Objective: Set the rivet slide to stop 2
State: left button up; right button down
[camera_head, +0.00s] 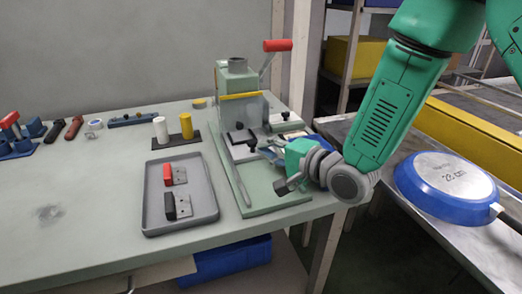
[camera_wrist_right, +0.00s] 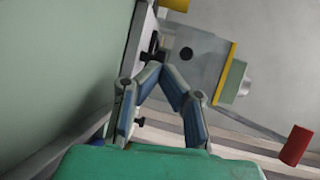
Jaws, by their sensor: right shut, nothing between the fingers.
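The riveting machine (camera_head: 238,80) stands on a green base plate at the table's right end, with a yellow-topped clear guard and a red-handled lever. Small black knobs (camera_head: 239,126) show low behind the guard; I cannot tell for sure which belongs to the rivet slide, and no stop marks are readable. My right gripper (camera_head: 262,149) is low at the machine's right front, shut and empty. In the right wrist view its fingertips (camera_wrist_right: 160,72) meet just short of a black knob (camera_wrist_right: 149,55); contact cannot be told. My left gripper is not in view.
A grey tray (camera_head: 205,222) with a red-handled and a black-handled part lies left of the base plate. White and yellow cylinders (camera_head: 186,126) stand behind it. A blue pan (camera_head: 445,186) lies upside down on the right-hand metal table. The table's left front is clear.

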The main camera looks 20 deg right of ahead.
aim_at(257, 138)
jog(key=shift+x, duration=0.85)
jog(key=shift+d, duration=0.1)
jog(key=shift+d, duration=0.1)
jog(key=w+p, duration=0.1)
jog(key=w, duration=0.2)
jog(key=shift+w+r, duration=0.1)
jog(key=shift+w, duration=0.15)
jog(key=shift+w+r, duration=0.1)
jog(key=shift+w, duration=0.05)
